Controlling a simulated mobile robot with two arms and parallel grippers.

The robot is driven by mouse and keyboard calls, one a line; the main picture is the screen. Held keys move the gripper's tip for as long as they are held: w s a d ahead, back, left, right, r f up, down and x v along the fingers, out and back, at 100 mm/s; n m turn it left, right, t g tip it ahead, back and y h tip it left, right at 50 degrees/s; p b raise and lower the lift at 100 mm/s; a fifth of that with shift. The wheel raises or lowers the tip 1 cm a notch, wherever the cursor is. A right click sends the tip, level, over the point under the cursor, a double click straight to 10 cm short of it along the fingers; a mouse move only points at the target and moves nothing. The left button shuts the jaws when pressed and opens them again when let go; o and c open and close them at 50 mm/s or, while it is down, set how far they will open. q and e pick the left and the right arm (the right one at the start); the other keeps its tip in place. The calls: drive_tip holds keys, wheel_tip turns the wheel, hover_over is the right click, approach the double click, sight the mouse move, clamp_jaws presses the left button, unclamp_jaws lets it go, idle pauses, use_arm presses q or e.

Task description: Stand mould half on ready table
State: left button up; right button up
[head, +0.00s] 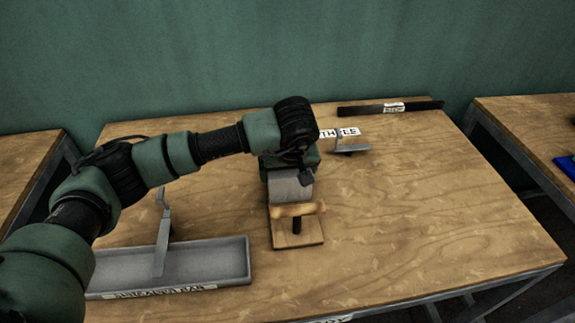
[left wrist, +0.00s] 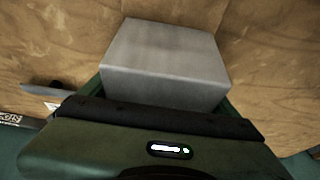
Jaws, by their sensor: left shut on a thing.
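The mould half appears as a plain grey block (head: 291,186) at the middle of the table (head: 420,220) in the head view. My left gripper (head: 290,164) comes down over it from behind and is shut on it. In the left wrist view the grey block (left wrist: 165,65) sits between the green fingers of the gripper (left wrist: 165,95), with wooden tabletop around it. Whether the block touches the table is hard to tell. My right gripper is not in view.
A grey labelled tray (head: 205,262) lies at the front left, with an upright grey piece. A small grey stand (head: 350,149) and dark bar (head: 372,108) are behind. The table's right side is clear.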

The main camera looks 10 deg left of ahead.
use_arm(q)
drive_tip(key=shift+w+r, duration=0.1)
drive_tip(key=o, duration=1.8)
drive_tip(key=shift+s+d+r, duration=0.1)
drive_tip(key=shift+s+r, duration=0.15)
drive_tip(key=shift+r, duration=0.15)
drive_tip(key=b+v, duration=0.1)
drive_tip(key=v, duration=1)
drive_tip(key=shift+s, duration=0.2)
